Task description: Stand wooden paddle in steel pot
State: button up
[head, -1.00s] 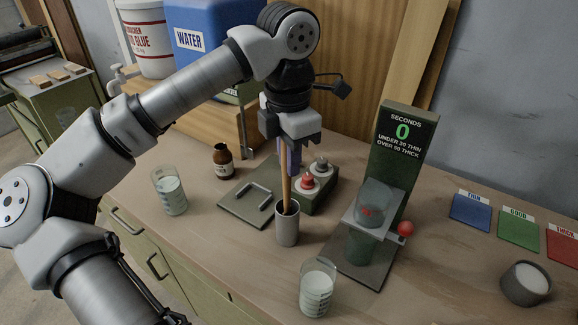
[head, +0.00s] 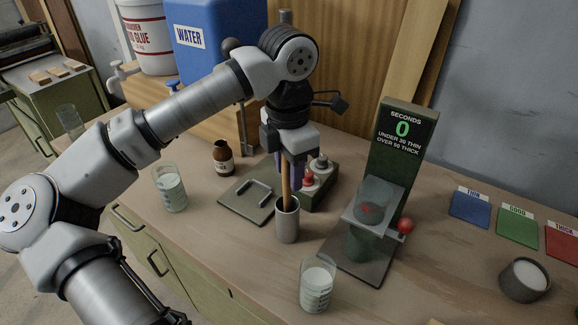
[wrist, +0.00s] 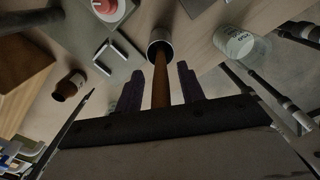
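The wooden paddle (head: 286,184) stands nearly upright with its lower end inside the steel pot (head: 287,224), which hides that end. The pot is a slim grey cylinder on the bench. My gripper (head: 288,172) is above the pot, pointing down, with its dark fingers on either side of the paddle's upper part. In the wrist view, the paddle (wrist: 161,88) runs between the two spread fingers with a gap on each side, down into the pot (wrist: 160,45). My gripper is open. The paddle's top is hidden by the gripper.
A grey plate with a handle (head: 246,205) and a box with red and grey knobs (head: 322,187) are close by. A brown bottle (head: 223,158), glass beakers (head: 170,188) (head: 316,286) and the timer stand (head: 392,165) surround the pot.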

notch_tip(320, 180, up, 12)
jog(key=shift+r+b, duration=0.15)
jog(key=shift+b, duration=0.5)
